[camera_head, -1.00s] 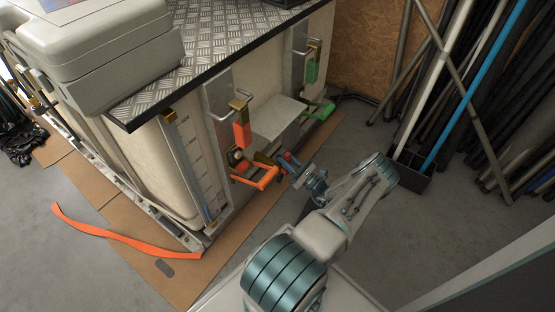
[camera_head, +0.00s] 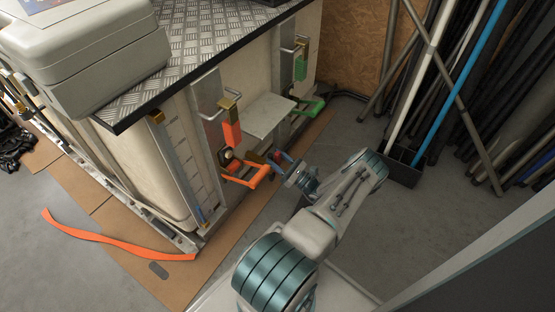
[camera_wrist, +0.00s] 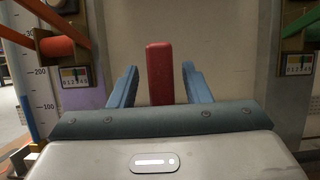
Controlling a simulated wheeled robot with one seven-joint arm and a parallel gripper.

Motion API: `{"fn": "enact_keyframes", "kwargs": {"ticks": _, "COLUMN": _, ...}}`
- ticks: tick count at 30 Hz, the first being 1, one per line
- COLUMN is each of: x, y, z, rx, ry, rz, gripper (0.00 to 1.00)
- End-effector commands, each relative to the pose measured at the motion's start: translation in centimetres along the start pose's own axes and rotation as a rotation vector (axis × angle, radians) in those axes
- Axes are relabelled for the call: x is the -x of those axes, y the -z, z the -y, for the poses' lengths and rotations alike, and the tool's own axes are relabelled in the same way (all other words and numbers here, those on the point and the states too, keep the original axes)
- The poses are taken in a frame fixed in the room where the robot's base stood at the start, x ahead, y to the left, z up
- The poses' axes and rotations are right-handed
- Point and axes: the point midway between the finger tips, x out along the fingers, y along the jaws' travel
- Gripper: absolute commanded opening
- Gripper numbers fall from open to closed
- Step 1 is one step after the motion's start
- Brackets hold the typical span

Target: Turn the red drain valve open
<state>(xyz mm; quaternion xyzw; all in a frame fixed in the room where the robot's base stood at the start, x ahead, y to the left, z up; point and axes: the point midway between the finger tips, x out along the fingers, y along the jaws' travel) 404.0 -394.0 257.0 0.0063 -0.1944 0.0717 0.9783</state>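The red drain valve shows in the wrist view as an upright red handle (camera_wrist: 160,74). It stands between the two blue fingers of my gripper (camera_wrist: 160,84), with a visible gap on each side. My gripper is open, and the lower end of the handle is hidden behind my gripper's body. In the head view my gripper (camera_head: 284,166) is low at the front of the cream tank (camera_head: 262,82). The valve is small and mostly hidden there.
A grey shelf plate (camera_head: 258,115) juts out above my gripper. A rack of poles (camera_head: 445,85) stands right. An orange strap (camera_head: 115,241) lies front left.

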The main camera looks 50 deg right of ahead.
Motion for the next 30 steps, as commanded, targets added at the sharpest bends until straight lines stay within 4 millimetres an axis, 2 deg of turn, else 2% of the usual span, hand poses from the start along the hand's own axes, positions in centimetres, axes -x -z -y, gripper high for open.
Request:
{"fn": "enact_keyframes", "kwargs": {"ticks": 4, "x": 0.3, "y": -0.1, "z": 0.0, "rx": 0.0, "ry": 0.001, "rz": 0.001, "gripper": 0.44}}
{"fn": "enact_keyframes", "kwargs": {"ticks": 7, "x": 1.2, "y": -0.1, "z": 0.1, "rx": 0.0, "ry": 0.003, "rz": 0.001, "gripper": 0.44}}
{"fn": "enact_keyframes", "kwargs": {"ticks": 21, "x": 11.2, "y": 0.0, "z": 0.0, "rx": 0.001, "ry": 0.002, "rz": 0.0, "gripper": 0.44}}
{"fn": "enact_keyframes", "kwargs": {"ticks": 25, "x": 12.9, "y": 0.0, "z": 0.1, "rx": 0.001, "ry": 0.002, "rz": 0.0, "gripper": 0.44}}
{"fn": "enact_keyframes", "kwargs": {"ticks": 30, "x": 13.8, "y": 0.0, "z": 0.0, "rx": -0.001, "ry": -0.001, "rz": 0.0, "gripper": 0.44}}
